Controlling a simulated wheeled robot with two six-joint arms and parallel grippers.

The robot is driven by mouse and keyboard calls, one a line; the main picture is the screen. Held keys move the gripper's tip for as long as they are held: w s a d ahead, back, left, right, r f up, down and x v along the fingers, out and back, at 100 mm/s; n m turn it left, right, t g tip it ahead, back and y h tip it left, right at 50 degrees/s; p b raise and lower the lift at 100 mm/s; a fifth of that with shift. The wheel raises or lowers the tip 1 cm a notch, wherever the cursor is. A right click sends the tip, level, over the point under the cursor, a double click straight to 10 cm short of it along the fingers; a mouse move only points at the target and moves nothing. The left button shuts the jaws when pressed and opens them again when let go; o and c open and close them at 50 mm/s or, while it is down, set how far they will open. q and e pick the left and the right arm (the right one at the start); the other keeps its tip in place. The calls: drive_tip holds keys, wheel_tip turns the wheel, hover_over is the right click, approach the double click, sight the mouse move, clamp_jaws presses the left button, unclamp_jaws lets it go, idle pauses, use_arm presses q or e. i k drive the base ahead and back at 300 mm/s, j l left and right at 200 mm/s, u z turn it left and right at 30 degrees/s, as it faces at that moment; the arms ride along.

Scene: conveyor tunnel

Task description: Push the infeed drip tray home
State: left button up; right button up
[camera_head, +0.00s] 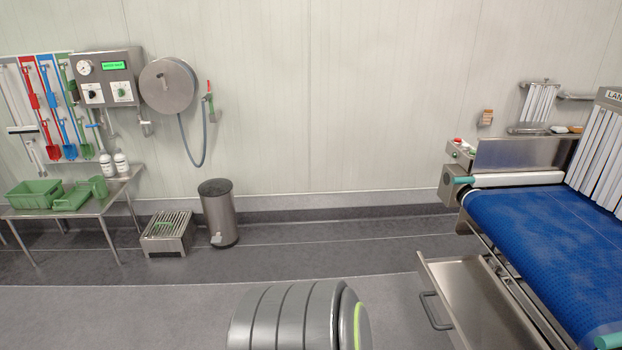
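The infeed drip tray (480,298) is a shallow stainless steel tray at the lower right. It sticks out to the left from under the blue conveyor belt (545,235), so it stands pulled out. Its bar handle (431,311) is on the left front face. The tray's near end is cut off by the bottom edge of the picture. Neither of my grippers is in view, and nothing is seen touching the tray.
White strip curtains (597,150) hang at the tunnel mouth. A steel bin (218,212), a grated step (168,233) and a steel table (95,205) with green crates stand along the left wall. The grey floor (385,290) left of the tray is mostly open.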

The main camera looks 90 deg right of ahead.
sight(476, 308)
drive_tip(key=z, duration=1.9)
drive_tip(key=k+j+z, duration=0.15)
drive_tip(key=z, duration=1.55)
